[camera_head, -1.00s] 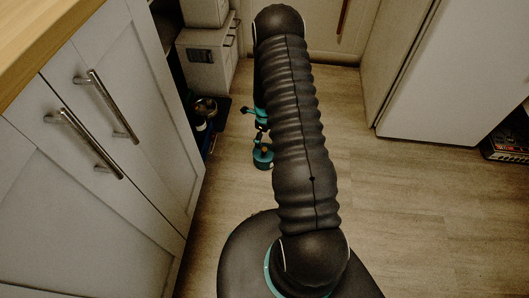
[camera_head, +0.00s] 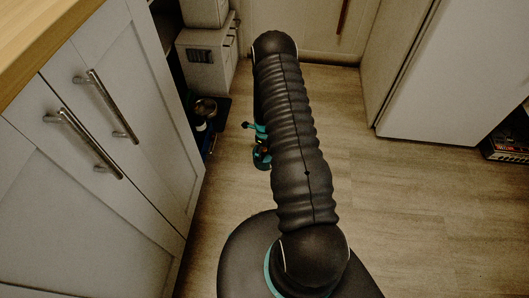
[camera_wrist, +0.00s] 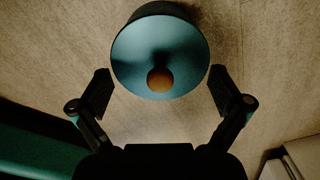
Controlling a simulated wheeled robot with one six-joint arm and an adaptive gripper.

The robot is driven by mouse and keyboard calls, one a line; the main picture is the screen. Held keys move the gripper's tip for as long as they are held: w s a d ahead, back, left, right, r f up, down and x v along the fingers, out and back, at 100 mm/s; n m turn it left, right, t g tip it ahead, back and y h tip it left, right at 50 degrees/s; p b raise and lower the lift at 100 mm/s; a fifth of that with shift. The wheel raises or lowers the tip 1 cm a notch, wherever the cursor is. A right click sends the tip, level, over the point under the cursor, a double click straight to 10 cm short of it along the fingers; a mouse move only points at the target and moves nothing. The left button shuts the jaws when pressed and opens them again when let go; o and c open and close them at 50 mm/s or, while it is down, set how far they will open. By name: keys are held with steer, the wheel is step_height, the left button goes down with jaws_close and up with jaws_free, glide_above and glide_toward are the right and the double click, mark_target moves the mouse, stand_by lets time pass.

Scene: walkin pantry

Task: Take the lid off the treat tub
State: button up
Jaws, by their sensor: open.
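The treat tub (camera_head: 261,163) stands on the floor, mostly hidden beside and behind my arm in the head view. In the wrist view its round teal lid (camera_wrist: 160,50) faces the camera, with a round wooden knob (camera_wrist: 160,79) on it. A little of the tub's dark side (camera_wrist: 165,9) shows past the lid. My gripper (camera_wrist: 160,84) is open, one finger on each side of the knob, with nothing between them but the knob in line of sight. The fingers appear apart from the knob. I cannot tell their exact height over the lid.
White cabinets (camera_head: 100,190) with metal handles line the left. A dark tray with a metal bowl (camera_head: 205,107) lies left of the tub. White boxes (camera_head: 205,60) stand behind. A white appliance (camera_head: 455,75) stands at right. The floor (camera_head: 420,220) between is clear.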

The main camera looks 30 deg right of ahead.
jaws_close()
stand_by(0.5)
